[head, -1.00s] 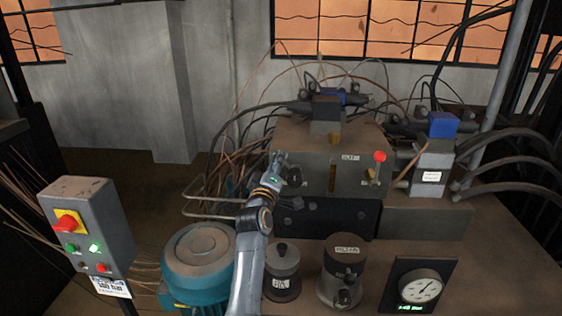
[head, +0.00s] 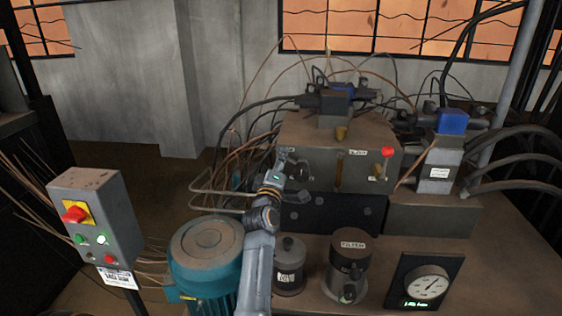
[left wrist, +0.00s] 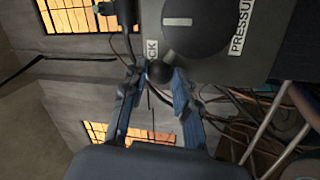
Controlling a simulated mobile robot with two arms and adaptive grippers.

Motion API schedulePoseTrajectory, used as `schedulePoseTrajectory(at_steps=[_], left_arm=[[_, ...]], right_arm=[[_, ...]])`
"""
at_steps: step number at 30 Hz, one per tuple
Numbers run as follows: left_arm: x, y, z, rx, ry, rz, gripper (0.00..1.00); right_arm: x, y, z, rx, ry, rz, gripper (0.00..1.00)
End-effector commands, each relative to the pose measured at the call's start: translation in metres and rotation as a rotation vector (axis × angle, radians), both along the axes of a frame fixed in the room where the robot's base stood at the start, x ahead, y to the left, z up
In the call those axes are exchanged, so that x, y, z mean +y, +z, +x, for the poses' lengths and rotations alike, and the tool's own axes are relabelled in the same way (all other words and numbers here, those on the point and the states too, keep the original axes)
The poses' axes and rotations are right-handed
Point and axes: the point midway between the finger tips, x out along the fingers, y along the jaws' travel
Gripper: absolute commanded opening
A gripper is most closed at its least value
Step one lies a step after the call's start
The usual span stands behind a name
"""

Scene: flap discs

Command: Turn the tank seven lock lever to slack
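The lock lever's black ball end (left wrist: 159,72) shows in the left wrist view, below a round dark dial (left wrist: 195,24) on a grey face. The label to its left is partly hidden and ends in "CK"; the one at right reads "PRESSURE". The ball lies at the "CK" side. My left gripper (left wrist: 158,76) has one fingertip on each side of the ball, very close; I cannot tell whether both touch it. In the head view my left gripper (head: 291,168) is at the left front of the grey tank block (head: 320,140) and hides most of the lever. My right gripper is not in view.
A red-knobbed lever (head: 387,153) stands to the right on the block. A teal motor (head: 205,265), a filter canister (head: 347,265) and a gauge (head: 428,287) stand in front. A switch box (head: 98,215) is at left. Cables (head: 245,150) crowd behind the gripper.

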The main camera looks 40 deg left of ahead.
Motion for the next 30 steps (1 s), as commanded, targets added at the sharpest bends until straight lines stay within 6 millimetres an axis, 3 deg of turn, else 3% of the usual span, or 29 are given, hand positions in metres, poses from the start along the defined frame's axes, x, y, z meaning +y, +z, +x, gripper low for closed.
schedulePoseTrajectory(at_steps=[1, 3, 14, 24, 30], left_arm=[[0.000, -0.001, 0.000, 0.001, 0.000, -0.002, 0.39], [0.000, -0.001, 0.000, 0.001, 0.000, -0.002, 0.52], [-0.002, -0.002, -0.004, 0.002, 0.000, 0.000, 0.52], [-0.025, -0.012, -0.051, 0.002, 0.000, -0.002, 0.52], [-0.032, -0.014, -0.066, 0.003, 0.000, -0.001, 0.52]], right_arm=[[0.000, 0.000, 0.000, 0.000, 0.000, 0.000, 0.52], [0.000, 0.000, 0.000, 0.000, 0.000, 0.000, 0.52], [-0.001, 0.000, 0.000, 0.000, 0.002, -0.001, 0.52], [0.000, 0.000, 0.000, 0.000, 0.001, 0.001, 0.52], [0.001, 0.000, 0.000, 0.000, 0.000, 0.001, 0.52]])
